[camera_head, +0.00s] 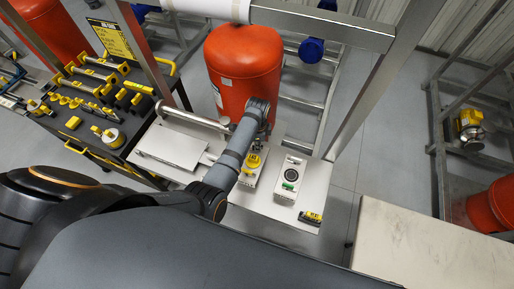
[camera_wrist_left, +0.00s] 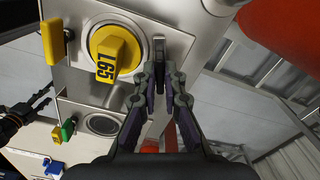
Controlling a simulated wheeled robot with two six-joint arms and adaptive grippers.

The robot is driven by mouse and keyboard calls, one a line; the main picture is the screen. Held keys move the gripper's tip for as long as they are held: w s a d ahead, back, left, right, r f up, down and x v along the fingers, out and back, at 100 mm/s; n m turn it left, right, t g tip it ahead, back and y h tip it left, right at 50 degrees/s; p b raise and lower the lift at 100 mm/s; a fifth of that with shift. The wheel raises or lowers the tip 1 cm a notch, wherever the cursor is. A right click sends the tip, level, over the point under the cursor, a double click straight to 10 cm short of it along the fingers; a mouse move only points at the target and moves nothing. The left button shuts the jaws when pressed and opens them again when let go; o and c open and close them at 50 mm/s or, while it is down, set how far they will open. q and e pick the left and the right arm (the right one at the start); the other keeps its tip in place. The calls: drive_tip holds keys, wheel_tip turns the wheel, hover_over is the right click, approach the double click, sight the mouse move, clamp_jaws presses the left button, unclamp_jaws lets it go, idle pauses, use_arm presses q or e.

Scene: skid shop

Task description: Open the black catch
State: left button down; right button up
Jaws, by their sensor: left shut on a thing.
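My left gripper (camera_head: 263,140) reaches down over a grey box with a yellow round knob (camera_head: 253,162) in the head view. In the left wrist view its fingers (camera_wrist_left: 159,72) are closed together at the box's edge, just right of the yellow knob (camera_wrist_left: 113,52) marked L65. A small dark upright piece (camera_wrist_left: 158,46), seemingly the black catch, stands at the fingertips, and the gripper is shut on it. The fingers hide its lower part, so I cannot tell its position clearly.
A red tank (camera_head: 243,66) rises close behind. A metal post (camera_head: 385,75) stands right. A tool trolley (camera_head: 95,110) is at left.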

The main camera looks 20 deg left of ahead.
use_arm(q)
drive_tip(key=m, duration=0.3)
drive_tip(key=shift+m, duration=0.3)
drive_tip(key=c, duration=1.9)
unclamp_jaws()
drive_tip(key=o, duration=0.4)
drive_tip(key=shift+o, duration=0.2)
drive_tip(key=shift+r, duration=3.5)
